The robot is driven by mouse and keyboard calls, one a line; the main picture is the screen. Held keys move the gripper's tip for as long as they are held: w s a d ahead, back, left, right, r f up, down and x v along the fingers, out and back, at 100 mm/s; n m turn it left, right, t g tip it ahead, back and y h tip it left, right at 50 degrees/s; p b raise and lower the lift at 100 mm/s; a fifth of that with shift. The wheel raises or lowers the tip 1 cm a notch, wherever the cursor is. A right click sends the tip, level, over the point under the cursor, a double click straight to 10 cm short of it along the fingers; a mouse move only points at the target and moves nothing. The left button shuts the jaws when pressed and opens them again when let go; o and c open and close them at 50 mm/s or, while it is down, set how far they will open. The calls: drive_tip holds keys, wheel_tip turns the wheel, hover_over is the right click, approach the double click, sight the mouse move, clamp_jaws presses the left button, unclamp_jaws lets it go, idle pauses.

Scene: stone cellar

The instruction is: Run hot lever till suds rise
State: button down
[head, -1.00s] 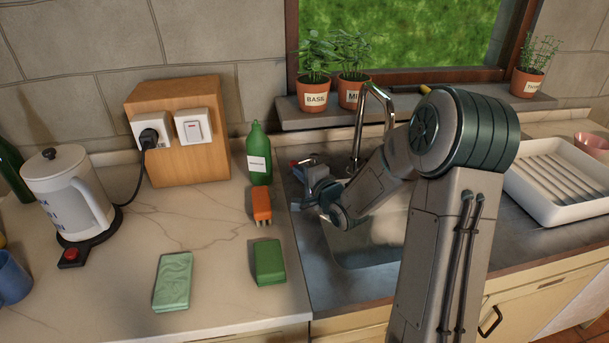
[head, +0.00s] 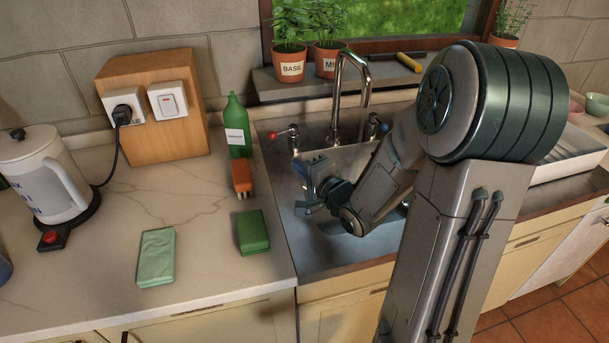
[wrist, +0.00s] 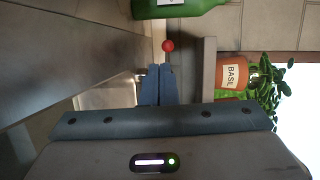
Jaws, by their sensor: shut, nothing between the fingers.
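The hot lever has a red knob (head: 272,135) and stands left of the tall curved tap (head: 340,100), its rod pointing left. In the wrist view the red knob (wrist: 168,46) lies just beyond my fingertips, with a gap that I cannot judge. A blue-knobbed lever (head: 384,127) is on the tap's right, partly behind my arm. My gripper (head: 303,187) is over the left side of the sink (head: 290,235), in front of the hot lever. Its fingers show together and empty in the wrist view (wrist: 160,70). No stream or suds show; my arm hides much of the basin.
A green bottle (head: 237,120), an orange brush (head: 242,178), a green sponge (head: 252,232) and a folded cloth (head: 156,257) are left of the sink. A kettle (head: 45,180) stands farther left. Potted herbs (head: 292,70) line the sill. A white drying rack (head: 560,165) is right.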

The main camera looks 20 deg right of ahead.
drive_tip(key=shift+s+d+f+b, duration=0.1)
drive_tip(key=shift+s+d+b, duration=0.05)
drive_tip(key=shift+s+b, duration=0.8)
